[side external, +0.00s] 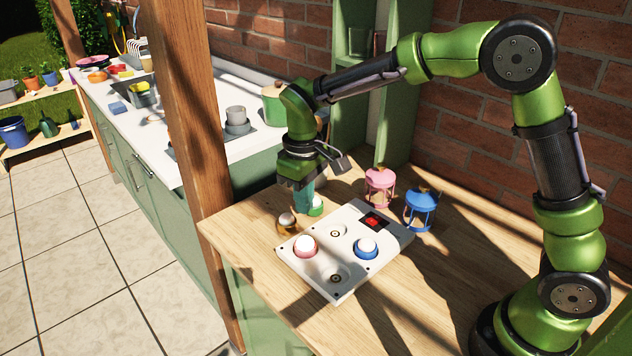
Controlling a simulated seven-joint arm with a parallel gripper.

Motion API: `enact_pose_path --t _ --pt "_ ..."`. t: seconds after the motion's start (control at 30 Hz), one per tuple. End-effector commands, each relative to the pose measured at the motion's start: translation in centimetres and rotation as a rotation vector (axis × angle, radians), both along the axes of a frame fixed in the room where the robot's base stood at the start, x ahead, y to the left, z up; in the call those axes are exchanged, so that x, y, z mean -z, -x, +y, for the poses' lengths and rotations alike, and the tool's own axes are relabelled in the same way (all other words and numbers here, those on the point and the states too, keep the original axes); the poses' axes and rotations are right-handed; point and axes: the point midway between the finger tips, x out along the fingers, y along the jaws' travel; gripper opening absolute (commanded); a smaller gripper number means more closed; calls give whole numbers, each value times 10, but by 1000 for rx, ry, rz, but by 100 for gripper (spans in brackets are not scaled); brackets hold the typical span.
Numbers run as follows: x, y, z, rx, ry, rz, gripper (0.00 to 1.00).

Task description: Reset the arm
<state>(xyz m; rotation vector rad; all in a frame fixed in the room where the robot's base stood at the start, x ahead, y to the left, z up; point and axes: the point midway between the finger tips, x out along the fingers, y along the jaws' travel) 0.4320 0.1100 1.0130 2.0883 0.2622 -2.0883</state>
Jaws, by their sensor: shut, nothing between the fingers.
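My gripper (301,205) points down at the far left part of the wooden table, just behind the white board. It is shut with nothing held. Close beside its tip stand a green base with a white ball (316,206) and a brown base with a white ball (287,221); I cannot tell whether the gripper touches either. The white board (340,236) has a red-lit switch (374,222), a pink-ringed white ball (305,245), a blue-ringed white ball (366,247) and two empty round recesses.
A pink lantern-like cage (380,188) and a blue one (421,209) stand behind the board. A wooden post (200,120) rises at the table's left edge. A counter with pots (236,120) lies beyond. The table's (480,235) right part is clear.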

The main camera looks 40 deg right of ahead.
Motion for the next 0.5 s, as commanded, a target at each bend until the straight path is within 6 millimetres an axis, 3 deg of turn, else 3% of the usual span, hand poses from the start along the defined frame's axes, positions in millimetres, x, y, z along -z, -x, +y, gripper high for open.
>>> enact_pose_path --t 0.2,0.3,0.5 --pt "2 -1 1 24 -3 -8 0" --pt "8 14 -1 70 -20 -1 0" --pt "-29 58 -19 222 -103 -92 0"
